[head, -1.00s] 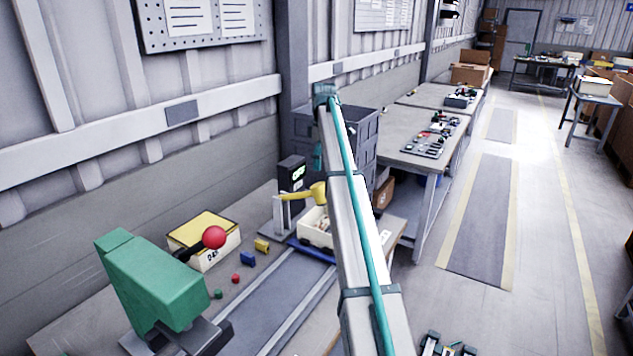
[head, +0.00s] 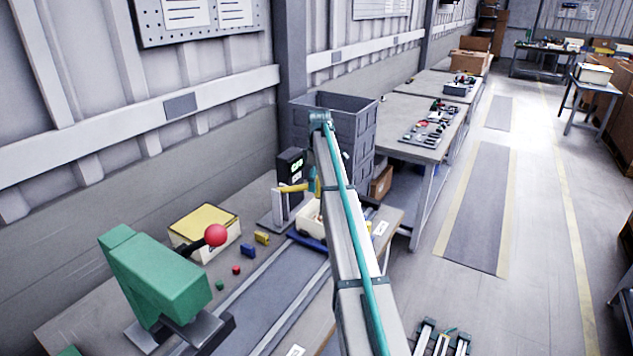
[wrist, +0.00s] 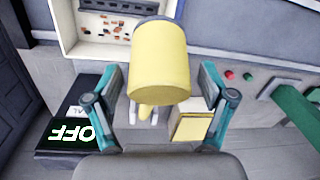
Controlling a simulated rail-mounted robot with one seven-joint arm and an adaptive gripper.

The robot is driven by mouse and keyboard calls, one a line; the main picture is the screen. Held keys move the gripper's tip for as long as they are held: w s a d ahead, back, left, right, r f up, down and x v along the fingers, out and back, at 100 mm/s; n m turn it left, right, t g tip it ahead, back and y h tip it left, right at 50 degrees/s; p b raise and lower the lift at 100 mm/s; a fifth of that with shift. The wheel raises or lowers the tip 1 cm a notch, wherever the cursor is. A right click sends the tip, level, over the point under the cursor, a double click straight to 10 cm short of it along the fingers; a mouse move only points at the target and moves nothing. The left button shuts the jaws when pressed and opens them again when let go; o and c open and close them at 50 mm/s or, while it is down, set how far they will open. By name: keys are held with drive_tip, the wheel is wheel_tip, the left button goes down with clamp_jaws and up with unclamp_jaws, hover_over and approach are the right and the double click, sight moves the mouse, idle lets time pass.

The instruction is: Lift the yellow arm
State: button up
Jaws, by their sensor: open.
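The yellow arm (head: 292,188) sticks out sideways from a small grey stand beside a black display box, in the head view. Its thick round yellow end (wrist: 160,55) fills the upper middle of the wrist view. My gripper (wrist: 160,82) is open, with one teal-and-grey finger on each side of this end. I cannot tell whether either finger touches it. In the head view my gripper is small and partly hidden behind my own arm. The display (wrist: 72,133) reads OFF in the wrist view.
A white parts bin (head: 308,218) stands close beside the stand. A green device with a red ball-topped lever (head: 216,235), a yellow-topped box (head: 205,226) and small coloured blocks are nearer on the bench. A grey crate (head: 350,130) stands behind.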

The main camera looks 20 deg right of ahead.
clamp_jaws()
drive_tip(key=shift+w+a+r, duration=0.1)
drive_tip(key=shift+w+r, duration=0.2)
drive_tip(key=shift+r, duration=0.2)
drive_tip(key=w+a+r, duration=0.1)
drive_tip(key=r, duration=0.1)
drive_tip(key=w+a+r, duration=0.1)
drive_tip(key=w+r, duration=0.1)
drive_tip(key=w+a+r+p, duration=0.1)
drive_tip(key=r, duration=0.1)
drive_tip(key=shift+w+a, duration=0.1)
drive_tip(key=shift+w, duration=0.25)
drive_tip(key=shift+w+a+r, duration=0.25)
drive_tip(key=shift+w+a, duration=0.1)
drive_tip(key=shift+w, duration=0.1)
unclamp_jaws()
drive_tip(key=shift+f, duration=0.1)
drive_tip(key=shift+s, duration=0.1)
